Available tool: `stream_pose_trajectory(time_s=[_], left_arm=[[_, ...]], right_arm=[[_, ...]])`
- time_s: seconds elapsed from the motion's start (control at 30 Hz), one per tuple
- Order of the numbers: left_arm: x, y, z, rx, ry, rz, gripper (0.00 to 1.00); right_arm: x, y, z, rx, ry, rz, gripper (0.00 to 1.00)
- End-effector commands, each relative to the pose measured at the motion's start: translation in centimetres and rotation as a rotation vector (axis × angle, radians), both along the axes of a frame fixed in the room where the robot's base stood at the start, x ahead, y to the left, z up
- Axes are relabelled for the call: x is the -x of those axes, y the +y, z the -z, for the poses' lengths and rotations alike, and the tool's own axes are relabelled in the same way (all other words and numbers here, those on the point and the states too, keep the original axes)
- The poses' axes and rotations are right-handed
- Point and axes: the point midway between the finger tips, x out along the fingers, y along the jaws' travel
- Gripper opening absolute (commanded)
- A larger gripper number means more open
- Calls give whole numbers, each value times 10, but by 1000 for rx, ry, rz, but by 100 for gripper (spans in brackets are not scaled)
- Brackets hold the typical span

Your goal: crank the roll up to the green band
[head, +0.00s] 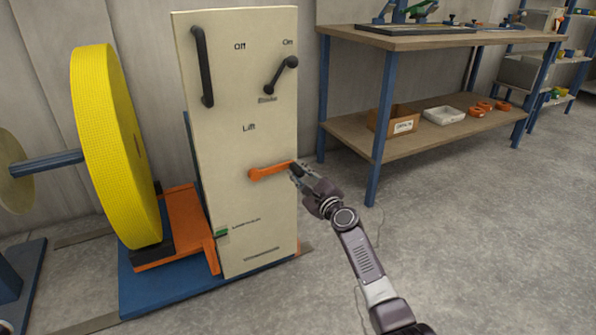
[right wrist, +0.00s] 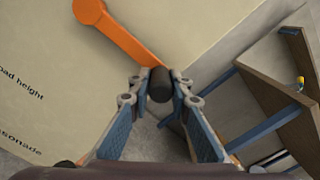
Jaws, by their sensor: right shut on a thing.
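The orange crank (head: 270,172) sits on the front of the cream panel (head: 240,205) under the word "Lift", its arm pointing right and slightly up. My right gripper (head: 298,172) is shut on the crank's dark handle at the arm's outer end. In the right wrist view the black handle (right wrist: 160,84) lies between the fingertips, with the orange arm (right wrist: 130,45) running up left from it. The yellow roll (head: 105,140) stands upright left of the panel by an orange cradle (head: 188,222). A small green mark (head: 221,233) shows at the panel's lower left edge. My left gripper is not in view.
A black handle (head: 203,70) and a black brake lever (head: 281,75) are higher on the panel. A wooden workbench (head: 440,38) with blue legs stands at the right, with a cardboard box (head: 393,121) on its lower shelf. The floor at lower right is clear.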

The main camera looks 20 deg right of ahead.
Motion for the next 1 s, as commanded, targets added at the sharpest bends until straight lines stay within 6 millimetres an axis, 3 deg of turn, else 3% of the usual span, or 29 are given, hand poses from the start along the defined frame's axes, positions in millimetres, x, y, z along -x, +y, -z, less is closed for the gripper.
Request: stream_pose_trajectory(time_s=[0.03,1.0], left_arm=[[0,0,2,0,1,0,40],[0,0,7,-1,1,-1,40]], right_arm=[[3,-1,17,-10,24,0,0],[3,3,26,-77,29,-6,0]])
